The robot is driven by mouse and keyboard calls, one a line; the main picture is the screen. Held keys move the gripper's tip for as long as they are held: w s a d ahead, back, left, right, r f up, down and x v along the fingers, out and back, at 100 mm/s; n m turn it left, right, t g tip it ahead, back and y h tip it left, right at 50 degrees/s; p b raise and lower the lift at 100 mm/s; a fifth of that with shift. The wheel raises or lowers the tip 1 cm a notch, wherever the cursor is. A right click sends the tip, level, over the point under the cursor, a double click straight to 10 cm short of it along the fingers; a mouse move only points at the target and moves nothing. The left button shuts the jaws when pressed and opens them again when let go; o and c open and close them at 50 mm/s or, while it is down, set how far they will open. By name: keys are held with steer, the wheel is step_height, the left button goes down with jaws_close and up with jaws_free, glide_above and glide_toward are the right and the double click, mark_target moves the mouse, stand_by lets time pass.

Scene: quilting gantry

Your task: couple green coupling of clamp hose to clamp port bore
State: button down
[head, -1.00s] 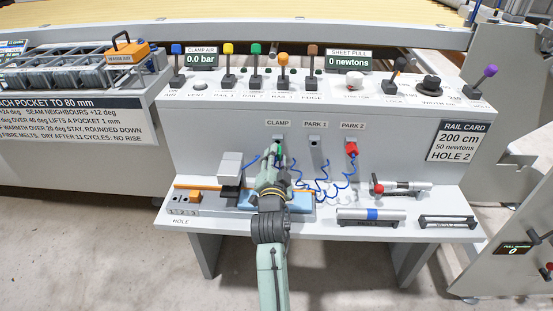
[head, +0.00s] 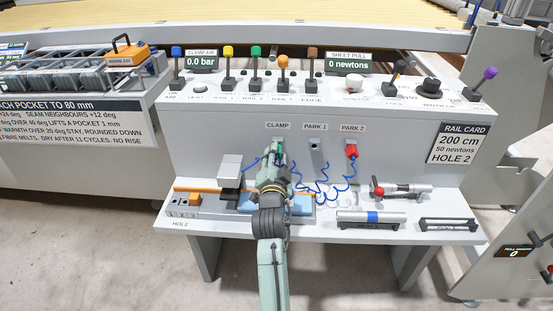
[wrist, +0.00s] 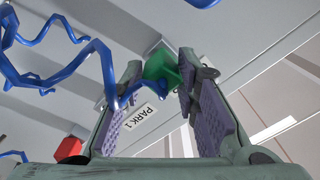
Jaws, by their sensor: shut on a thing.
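My gripper (head: 278,159) is at the front panel, just below the CLAMP label (head: 278,125). Its padded fingers (wrist: 160,105) are shut on the green coupling (wrist: 162,68), which shows between their tips in the wrist view. In the head view the green coupling (head: 279,147) is a small patch at the clamp port (head: 279,139). The port's bore is hidden, and I cannot tell whether the coupling is inside it or just in front. The blue coiled clamp hose (wrist: 80,55) trails from the coupling.
A red coupling (head: 351,151) sits at PARK 2. The PARK 1 port (head: 314,145) is empty. Blue hose coils (head: 322,190) hang over the shelf to the right of my gripper. A grey block (head: 230,166) stands to the left, and cylinders (head: 371,218) lie at the right.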

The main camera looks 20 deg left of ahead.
steer(key=shift+w+a, duration=0.1)
steer(key=shift+w, duration=0.35)
steer(key=shift+w, duration=0.1)
steer(key=c, duration=1.2)
jaws_free()
steer(key=shift+o, duration=0.2)
steer(key=v, duration=1.2)
